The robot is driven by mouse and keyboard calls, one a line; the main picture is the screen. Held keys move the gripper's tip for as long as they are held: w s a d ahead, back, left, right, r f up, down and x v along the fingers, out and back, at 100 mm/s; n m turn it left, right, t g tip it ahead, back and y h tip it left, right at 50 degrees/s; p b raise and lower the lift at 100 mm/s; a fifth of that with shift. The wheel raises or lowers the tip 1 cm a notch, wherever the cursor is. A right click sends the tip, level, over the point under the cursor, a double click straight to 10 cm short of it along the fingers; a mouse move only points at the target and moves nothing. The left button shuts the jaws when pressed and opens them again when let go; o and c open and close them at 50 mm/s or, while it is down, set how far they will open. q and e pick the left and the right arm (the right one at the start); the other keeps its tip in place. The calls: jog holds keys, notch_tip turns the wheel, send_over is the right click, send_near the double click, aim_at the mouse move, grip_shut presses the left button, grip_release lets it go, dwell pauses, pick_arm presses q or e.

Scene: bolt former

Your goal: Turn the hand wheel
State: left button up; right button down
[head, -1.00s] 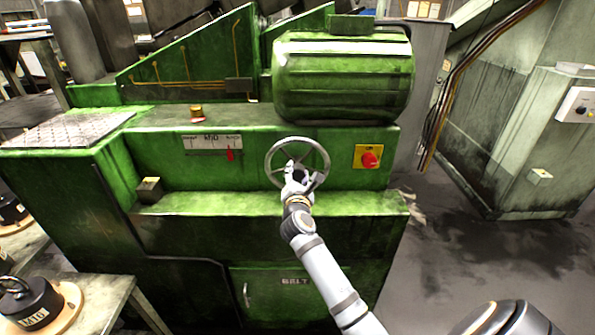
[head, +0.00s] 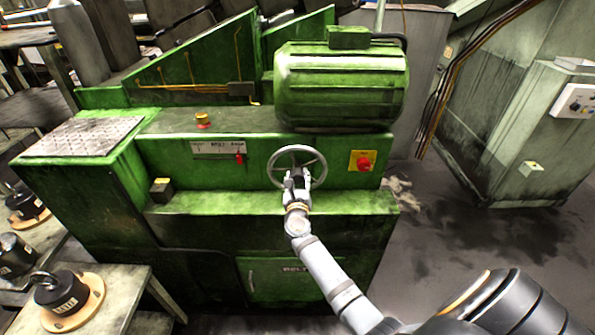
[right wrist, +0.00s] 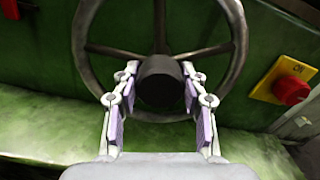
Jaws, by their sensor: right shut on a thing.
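The hand wheel (head: 323,165) is a grey metal ring with spokes on the front of the green machine. My right gripper (head: 297,176) is at the wheel's middle, its arm coming up from the lower right. In the right wrist view, the wheel's dark round hub (right wrist: 160,82) lies between the two fingers of the right gripper (right wrist: 159,72). The fingers are shut on the hub, one on each side, inside the rim (right wrist: 239,50). The gripper hides part of the lower wheel in the head view. My left gripper is not in view.
A red knob on a yellow plate (head: 363,162) sits just right of the wheel. A scale with a red pointer (head: 240,158) is to the left. A green ledge (head: 230,203) juts out below. A bench with black weights (head: 62,292) stands at lower left.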

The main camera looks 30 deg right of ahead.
jog(key=n+p, duration=0.2)
jog(key=n, duration=0.1)
jog(key=shift+r+n, duration=0.1)
jog(key=shift+n, duration=0.2)
jog(key=shift+n+p, duration=1)
jog(key=shift+n, duration=0.5)
jog(key=c, duration=0.7)
grip_release()
